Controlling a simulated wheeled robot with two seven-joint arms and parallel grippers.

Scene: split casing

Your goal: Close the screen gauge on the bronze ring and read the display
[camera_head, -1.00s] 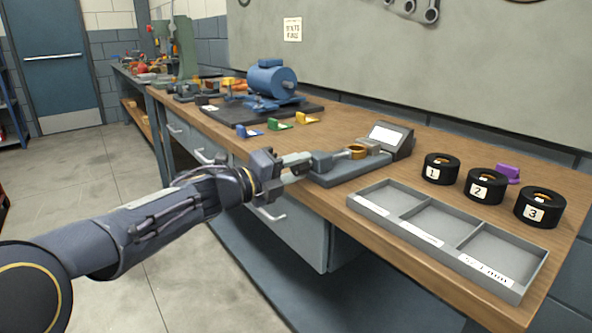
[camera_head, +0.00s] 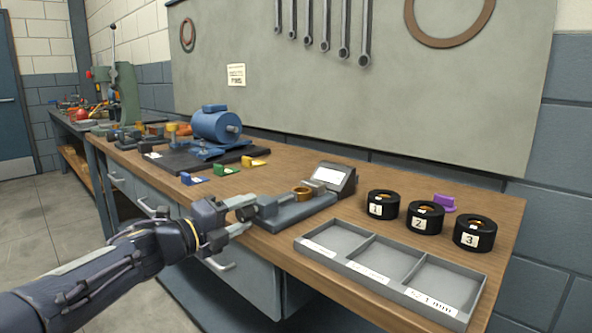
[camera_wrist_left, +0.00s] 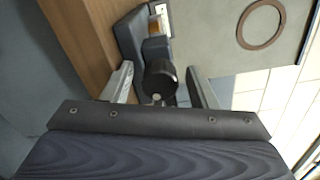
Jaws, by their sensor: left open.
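The screen gauge (camera_head: 290,212) is a blue-grey block on the bench with a tilted screen (camera_head: 330,175) at its far end. The screen face is pale, with nothing readable. The bronze ring (camera_head: 303,193) sits on the gauge in front of the screen. My left gripper (camera_head: 239,219) is at the gauge's near left end, at the bench's front edge. In the left wrist view its fingers (camera_wrist_left: 160,88) are spread on either side of a dark round knob (camera_wrist_left: 160,78), apart from it. The ring shows there only partly (camera_wrist_left: 160,10). My right gripper is not in view.
A grey tray (camera_head: 375,237) with three empty compartments lies right of the gauge. Black cylinders 1 (camera_head: 382,205), 2 (camera_head: 424,218) and 3 (camera_head: 474,234) stand behind it, near a purple piece (camera_head: 443,203). Coloured blocks (camera_head: 226,170) and a blue motor (camera_head: 215,127) are farther left.

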